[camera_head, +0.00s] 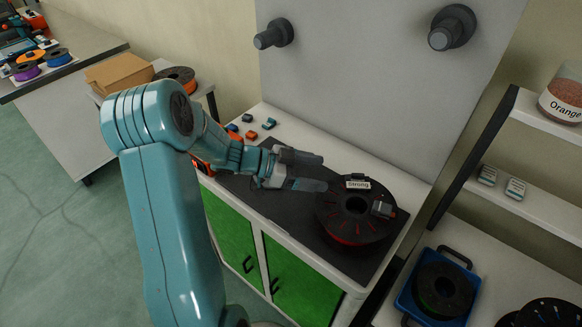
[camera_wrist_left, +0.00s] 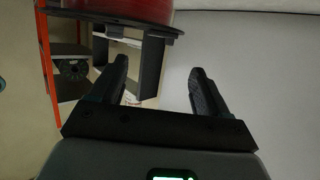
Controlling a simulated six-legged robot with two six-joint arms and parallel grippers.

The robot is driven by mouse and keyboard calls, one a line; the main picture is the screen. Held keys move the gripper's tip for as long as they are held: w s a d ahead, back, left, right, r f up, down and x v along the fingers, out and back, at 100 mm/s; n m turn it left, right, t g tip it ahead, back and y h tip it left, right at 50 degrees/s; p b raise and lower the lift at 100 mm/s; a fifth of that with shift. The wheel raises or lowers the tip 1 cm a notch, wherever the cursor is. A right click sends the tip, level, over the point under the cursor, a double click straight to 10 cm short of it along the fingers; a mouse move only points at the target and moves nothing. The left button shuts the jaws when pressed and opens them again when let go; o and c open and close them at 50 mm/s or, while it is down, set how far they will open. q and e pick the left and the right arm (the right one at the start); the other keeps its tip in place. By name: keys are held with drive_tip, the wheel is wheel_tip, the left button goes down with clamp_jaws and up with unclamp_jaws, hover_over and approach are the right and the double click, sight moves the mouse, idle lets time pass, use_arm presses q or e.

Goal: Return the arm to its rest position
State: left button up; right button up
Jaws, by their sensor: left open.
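My left arm comes in from the left and reaches over the green-doored cabinet in the head view. My left gripper (camera_head: 322,172) is open, with its two fingers pointing right toward a black spool (camera_head: 335,215) of red filament. The spool lies flat on the dark mat and carries a label reading "Strong". In the left wrist view the two fingers (camera_wrist_left: 160,68) stand apart with nothing between them. A red spool with a dark rim (camera_wrist_left: 120,12) shows at the top, beyond the fingertips. My right gripper is not in view.
Small blue and red clips (camera_head: 268,123) lie at the back left of the cabinet top. Two grey pegs (camera_head: 274,34) stick out from the wall panel. A shelf (camera_head: 540,205) stands at right, with a blue spool holder (camera_head: 438,288) below. A cardboard box (camera_head: 118,72) sits left.

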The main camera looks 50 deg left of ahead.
use_arm(q)
drive_tip(key=v, duration=0.6)
drive_tip(key=shift+s+a, duration=0.25)
drive_tip(key=shift+s, duration=0.05)
drive_tip(key=shift+r, duration=0.1)
